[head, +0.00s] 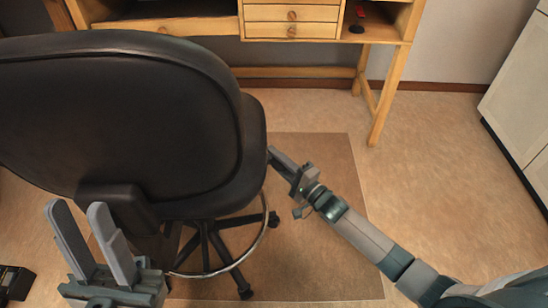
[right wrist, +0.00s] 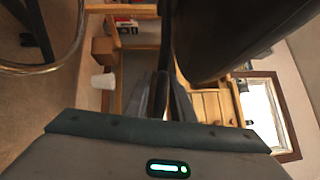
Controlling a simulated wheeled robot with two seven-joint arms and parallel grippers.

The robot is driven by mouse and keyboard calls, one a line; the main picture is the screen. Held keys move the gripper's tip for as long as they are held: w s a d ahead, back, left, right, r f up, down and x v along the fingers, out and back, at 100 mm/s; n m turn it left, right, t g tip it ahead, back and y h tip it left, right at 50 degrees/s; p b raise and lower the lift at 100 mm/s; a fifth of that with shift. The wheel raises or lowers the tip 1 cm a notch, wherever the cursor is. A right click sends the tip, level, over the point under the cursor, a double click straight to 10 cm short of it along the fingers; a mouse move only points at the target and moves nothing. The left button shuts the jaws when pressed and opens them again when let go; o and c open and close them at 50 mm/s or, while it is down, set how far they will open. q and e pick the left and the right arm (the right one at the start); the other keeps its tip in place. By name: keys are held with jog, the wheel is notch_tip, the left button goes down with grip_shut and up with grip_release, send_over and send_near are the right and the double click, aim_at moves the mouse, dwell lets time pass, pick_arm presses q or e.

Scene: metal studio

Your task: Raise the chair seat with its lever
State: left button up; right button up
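The black office chair (head: 120,110) stands at the left with its tall backrest towards me. Its dark seat (head: 253,140) shows at the right, and it also fills the upper right of the right wrist view (right wrist: 225,35). The height lever cannot be made out in either view. My right gripper (head: 271,152) is beside the seat's right edge, low, pointing at it. My left gripper (head: 79,208) is open and empty in front of the backrest, at lower left.
The chair has a metal foot ring (head: 225,265) and a black wheeled base (head: 243,291) on a brown floor mat (head: 330,230). A wooden desk (head: 385,85) with drawers stands behind. A white cabinet (head: 520,85) is at the right. Floor between mat and cabinet is clear.

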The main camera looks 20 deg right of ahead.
grip_shut()
